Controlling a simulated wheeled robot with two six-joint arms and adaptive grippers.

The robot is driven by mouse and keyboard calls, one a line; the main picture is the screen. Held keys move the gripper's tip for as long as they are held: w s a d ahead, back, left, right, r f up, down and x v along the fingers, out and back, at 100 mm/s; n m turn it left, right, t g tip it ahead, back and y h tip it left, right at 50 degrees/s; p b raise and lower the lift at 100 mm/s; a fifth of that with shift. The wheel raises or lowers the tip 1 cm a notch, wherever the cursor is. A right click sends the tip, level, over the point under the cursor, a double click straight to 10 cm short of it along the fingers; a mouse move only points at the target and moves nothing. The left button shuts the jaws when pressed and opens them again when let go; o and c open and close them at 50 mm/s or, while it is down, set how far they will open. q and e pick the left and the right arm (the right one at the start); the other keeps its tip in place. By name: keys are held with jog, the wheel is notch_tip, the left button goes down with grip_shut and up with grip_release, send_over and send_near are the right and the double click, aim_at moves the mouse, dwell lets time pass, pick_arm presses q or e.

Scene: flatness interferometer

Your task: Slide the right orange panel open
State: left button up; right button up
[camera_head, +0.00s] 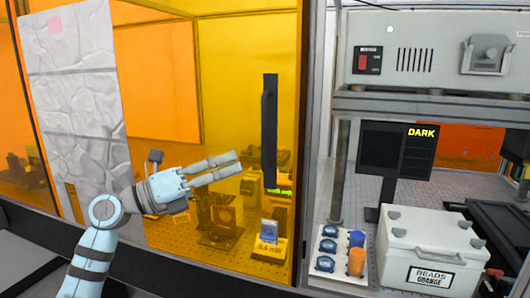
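The right orange panel (225,70) is a see-through amber sheet in a dark frame, in the middle of the head view. A tall black vertical handle (269,130) is near its right edge. My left gripper (240,162) is in front of the panel, with its two fingers pointing right toward the lower half of the handle. The fingers are slightly apart with nothing visible between them. In the picture the fingertips are left of the handle, not around it; the depth gap cannot be judged. My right gripper is out of view.
A crinkled grey sheet (75,90) covers part of the left side.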

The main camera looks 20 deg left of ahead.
aim_at(262, 130)
pick_arm(q)
jog(key=s+a+r+m+t+y, duration=0.2)
jog(key=s+r+m+y, duration=0.3)
jog(key=s+r, duration=0.25)
jog(key=p+x, duration=0.1)
jog(key=x, duration=0.6)
jog(key=p+x, duration=0.2)
jog(key=x, duration=0.6)
jog(key=shift+w+a+f, duration=0.1)
jog(key=shift+f, duration=0.15)
jog(key=shift+w+f, duration=0.1)
jog(key=shift+w, duration=0.15)
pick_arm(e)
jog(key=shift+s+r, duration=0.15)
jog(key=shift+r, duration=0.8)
pick_arm(q)
jog(key=shift+c, duration=0.6)
grip_shut()
